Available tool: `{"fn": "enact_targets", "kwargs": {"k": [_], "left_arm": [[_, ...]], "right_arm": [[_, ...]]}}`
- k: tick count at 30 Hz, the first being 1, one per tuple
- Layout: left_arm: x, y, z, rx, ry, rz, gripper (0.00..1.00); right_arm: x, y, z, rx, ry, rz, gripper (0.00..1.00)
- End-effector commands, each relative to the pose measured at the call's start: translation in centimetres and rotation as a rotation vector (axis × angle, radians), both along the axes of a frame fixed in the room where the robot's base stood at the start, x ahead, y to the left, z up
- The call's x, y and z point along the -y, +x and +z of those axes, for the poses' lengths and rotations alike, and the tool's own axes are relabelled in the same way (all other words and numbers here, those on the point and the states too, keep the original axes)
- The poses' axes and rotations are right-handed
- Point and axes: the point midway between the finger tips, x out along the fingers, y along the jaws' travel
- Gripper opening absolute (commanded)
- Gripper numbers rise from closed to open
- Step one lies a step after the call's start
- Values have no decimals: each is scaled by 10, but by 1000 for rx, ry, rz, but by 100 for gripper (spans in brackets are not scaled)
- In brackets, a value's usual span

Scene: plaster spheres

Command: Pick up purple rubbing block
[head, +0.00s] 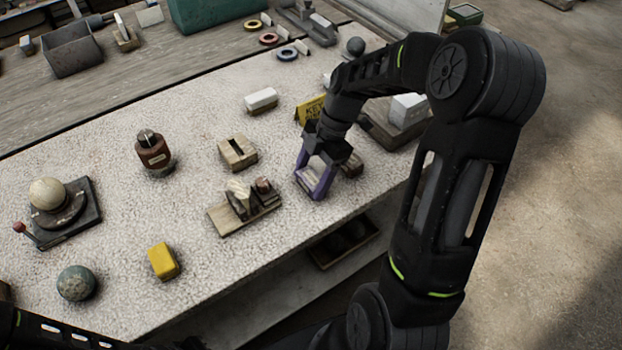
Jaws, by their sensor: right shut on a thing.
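The purple rubbing block (322,186) is at the right part of the speckled worktop, near its front edge. My right gripper (316,174) reaches down over it from above and is shut on it. The gripper's dark body covers part of the block. I cannot tell whether the block touches the worktop or is slightly raised. Part of my left arm shows at the lower left corner, but its gripper is not in view.
A wooden fixture (244,206) and a wooden block (238,152) stand left of the gripper. The front middle worktop is clear.

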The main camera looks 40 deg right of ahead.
Motion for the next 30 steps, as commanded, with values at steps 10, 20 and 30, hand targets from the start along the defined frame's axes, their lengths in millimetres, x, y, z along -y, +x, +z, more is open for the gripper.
{"fn": "enact_targets", "kwargs": {"k": [10, 20, 30], "left_arm": [[0, 0, -6, 1, -1, 0, 0], [0, 0, -12, 1, -1, 0, 0], [0, 0, -12, 1, -1, 0, 0]], "right_arm": [[0, 1, 37, 6, -2, 0, 13], [0, 1, 93, 4, -1, 1, 13], [0, 0, 101, 1, 0, 0, 13]]}}
